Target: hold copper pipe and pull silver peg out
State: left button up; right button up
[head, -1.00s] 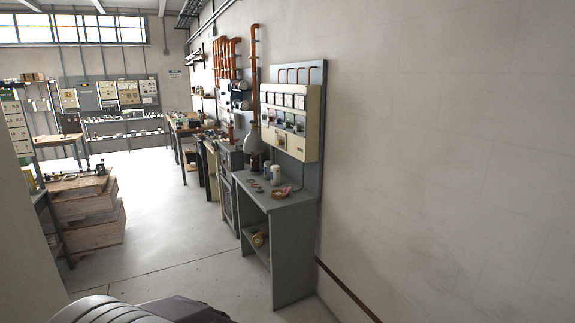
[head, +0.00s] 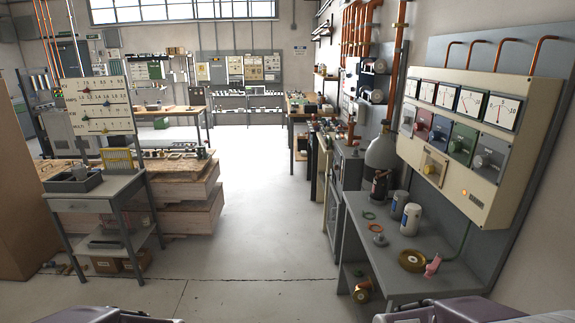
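Several copper pipes show in the head view. A thick upright copper pipe (head: 397,45) rises above a grey bottle-shaped vessel (head: 383,150) on the right. Thin bent copper pipes (head: 503,48) run above the cream meter panel (head: 465,145). I cannot tell which pipe the task means. I cannot make out a silver peg for certain; a small silvery piece (head: 378,239) lies on the grey bench, too small to identify. Neither gripper is in view. Only rounded grey-purple parts of my own body show along the bottom edge.
The grey bench (head: 400,285) holds white jars (head: 410,219), a brass ring (head: 412,260) and a pink object (head: 433,266). On the left stand a small grey table (head: 120,185), wooden crates (head: 185,215) and a brown box (head: 20,180). The floor between is clear.

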aim_at(350, 143)
jog(key=i+j, duration=0.15)
jog(key=i, duration=0.65)
jog(key=i+j, duration=0.15)
jog(key=i, duration=0.65)
jog(key=i+j, duration=0.2)
jog(key=i, duration=0.6)
jog(key=i+j, duration=0.15)
jog(key=i, duration=0.65)
jog(key=i+z, duration=0.5)
jog(key=i+j+z, duration=0.25)
jog(key=i+z, duration=0.2)
jog(key=i+j+z, duration=0.35)
jog(key=z, duration=0.15)
jog(key=i+j+z, duration=0.45)
jog(key=k+j, duration=0.05)
jog(key=k, duration=0.05)
